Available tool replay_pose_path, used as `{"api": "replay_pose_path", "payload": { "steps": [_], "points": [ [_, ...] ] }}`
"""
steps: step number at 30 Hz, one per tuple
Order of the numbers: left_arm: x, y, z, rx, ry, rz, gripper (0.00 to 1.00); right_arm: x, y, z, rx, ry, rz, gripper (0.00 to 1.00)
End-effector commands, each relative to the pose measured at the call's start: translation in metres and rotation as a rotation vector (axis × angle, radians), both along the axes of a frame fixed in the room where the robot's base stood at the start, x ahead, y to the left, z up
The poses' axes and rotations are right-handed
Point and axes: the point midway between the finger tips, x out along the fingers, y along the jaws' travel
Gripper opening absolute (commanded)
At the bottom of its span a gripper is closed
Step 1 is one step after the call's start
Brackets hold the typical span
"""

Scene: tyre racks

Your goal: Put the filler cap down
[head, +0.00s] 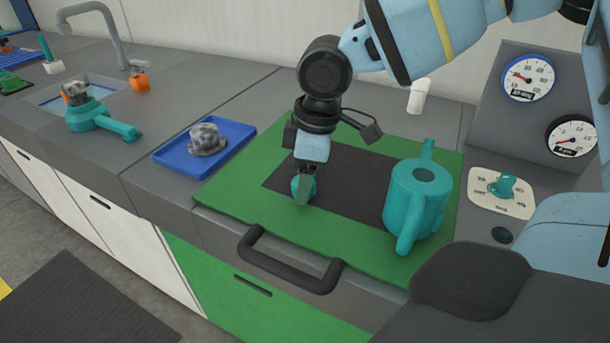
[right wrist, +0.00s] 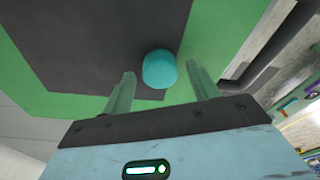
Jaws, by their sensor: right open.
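The filler cap is a small teal rounded piece (head: 296,187) on the green mat (head: 225,195), by the near left part of its dark centre patch. In the right wrist view the cap (right wrist: 159,66) shows between and just beyond the fingertips, with a gap on each side. My right gripper (head: 304,192) points down over it and is open (right wrist: 161,76); one finger partly hides the cap in the head view. A teal can with a handle (head: 415,198) stands upright on the right of the mat. My left gripper is not in view.
A blue tray (head: 235,130) holding a grey lump (head: 207,139) lies left of the mat. A black handle (head: 290,262) juts from the counter front. Gauges (head: 528,78) and a dial plate (head: 500,192) are at the right. A white cylinder (head: 419,95) stands behind the mat.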

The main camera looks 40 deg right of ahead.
Motion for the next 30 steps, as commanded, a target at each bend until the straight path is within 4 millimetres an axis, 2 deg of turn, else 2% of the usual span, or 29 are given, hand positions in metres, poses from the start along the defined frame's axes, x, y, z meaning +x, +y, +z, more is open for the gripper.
{"api": "replay_pose_path", "payload": {
  "steps": [12, 16, 22, 30],
  "points": [
    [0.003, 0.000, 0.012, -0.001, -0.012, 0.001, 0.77, -0.007, -0.008, 0.078, 0.003, -0.006, -0.001, 0.59],
    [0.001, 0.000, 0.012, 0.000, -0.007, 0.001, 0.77, -0.010, -0.010, 0.098, 0.004, -0.005, -0.002, 0.59],
    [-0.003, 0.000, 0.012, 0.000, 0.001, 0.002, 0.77, -0.012, -0.012, 0.114, 0.002, -0.001, -0.001, 0.59],
    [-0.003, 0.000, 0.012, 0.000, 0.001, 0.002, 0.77, -0.012, -0.012, 0.116, 0.002, -0.001, -0.001, 0.59]
  ]
}}
